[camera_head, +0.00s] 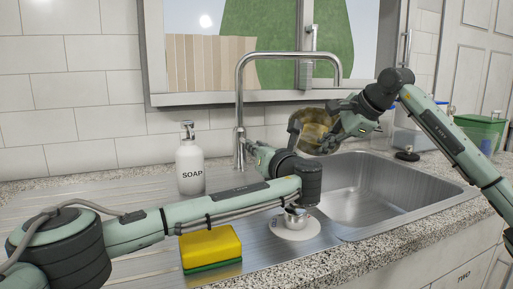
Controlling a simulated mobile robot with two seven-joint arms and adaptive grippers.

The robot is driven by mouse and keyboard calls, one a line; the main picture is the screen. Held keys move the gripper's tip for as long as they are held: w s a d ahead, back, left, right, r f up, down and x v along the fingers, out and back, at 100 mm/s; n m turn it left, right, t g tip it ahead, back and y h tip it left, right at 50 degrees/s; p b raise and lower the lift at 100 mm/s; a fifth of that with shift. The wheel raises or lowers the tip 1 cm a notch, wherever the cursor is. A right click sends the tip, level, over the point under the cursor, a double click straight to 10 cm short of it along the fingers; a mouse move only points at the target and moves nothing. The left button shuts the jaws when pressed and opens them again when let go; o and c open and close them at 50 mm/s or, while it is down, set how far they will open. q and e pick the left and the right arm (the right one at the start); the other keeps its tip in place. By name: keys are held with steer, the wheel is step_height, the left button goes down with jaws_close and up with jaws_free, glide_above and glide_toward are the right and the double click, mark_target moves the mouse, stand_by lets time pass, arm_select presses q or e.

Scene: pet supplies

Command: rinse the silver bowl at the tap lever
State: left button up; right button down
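The bowl (313,121) is a shiny, brownish-gold round vessel, tilted, in the air above the sink and just below the tap spout. My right gripper (337,127) is at its right side and appears shut on its rim. The tall silver tap (240,112) stands behind the sink, its spout curving right over the bowl. My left gripper (256,149) is close to the tap's base, beside the lever area. Its fingers are small and partly hidden by my own wrist, so its opening and any contact with the lever are unclear. No water stream is visible.
A white soap bottle (190,165) stands left of the tap. A yellow-green sponge (211,248) lies at the front. A small metallic piece (295,211) sits on a pale disc (296,229). The basin (365,200) on the right looks empty.

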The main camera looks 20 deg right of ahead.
arm_select(q)
jaws_close()
steer(key=shift+w+r+g, duration=0.1)
steer(key=shift+r+g, duration=0.65)
steer(key=shift+g, duration=0.05)
steer(key=o, duration=0.8)
jaws_free()
steer(key=s, duration=0.4)
steer(key=s+r, duration=0.1)
steer(key=s, duration=0.7)
steer(key=shift+d+r, duration=0.25)
steer(key=shift+d, duration=0.15)
